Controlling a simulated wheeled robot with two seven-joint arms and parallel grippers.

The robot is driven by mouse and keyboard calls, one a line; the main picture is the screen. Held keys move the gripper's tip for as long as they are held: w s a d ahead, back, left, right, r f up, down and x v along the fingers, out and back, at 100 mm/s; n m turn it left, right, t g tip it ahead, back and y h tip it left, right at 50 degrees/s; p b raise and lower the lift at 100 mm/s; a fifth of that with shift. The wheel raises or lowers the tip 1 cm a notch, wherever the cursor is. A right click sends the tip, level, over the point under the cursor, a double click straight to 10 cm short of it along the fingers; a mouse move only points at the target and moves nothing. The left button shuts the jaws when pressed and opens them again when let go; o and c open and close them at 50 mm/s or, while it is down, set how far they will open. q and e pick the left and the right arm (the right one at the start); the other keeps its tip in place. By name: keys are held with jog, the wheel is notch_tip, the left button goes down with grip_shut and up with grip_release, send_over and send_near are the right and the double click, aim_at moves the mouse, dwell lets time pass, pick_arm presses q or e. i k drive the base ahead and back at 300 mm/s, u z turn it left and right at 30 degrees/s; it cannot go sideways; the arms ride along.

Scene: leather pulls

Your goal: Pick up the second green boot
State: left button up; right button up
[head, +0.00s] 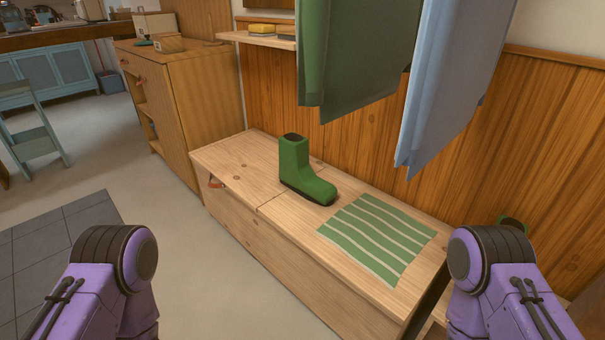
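A green boot (300,176) with a dark sole stands upright on the wooden bench (225,158), left of a green striped cloth, with its toe pointing right and toward me. A second green thing (513,221) with a dark opening, like a boot top, shows low at the right, beyond the bench end. My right arm hides most of it, so I cannot tell its full shape. Purple links of both my arms show at the bottom left and bottom right. Neither gripper is in view.
The green striped cloth (378,237) lies flat on the bench. A green cloth (365,55) and a blue cloth (452,80) hang above it. A wooden cabinet (190,105) stands at the left. The floor in front is clear.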

aim_at(296, 173)
jog(key=u, duration=2)
jog(key=i, duration=1.15)
jog(key=z, duration=3.45)
jog(key=i, duration=0.35)
jog(key=u, duration=0.1)
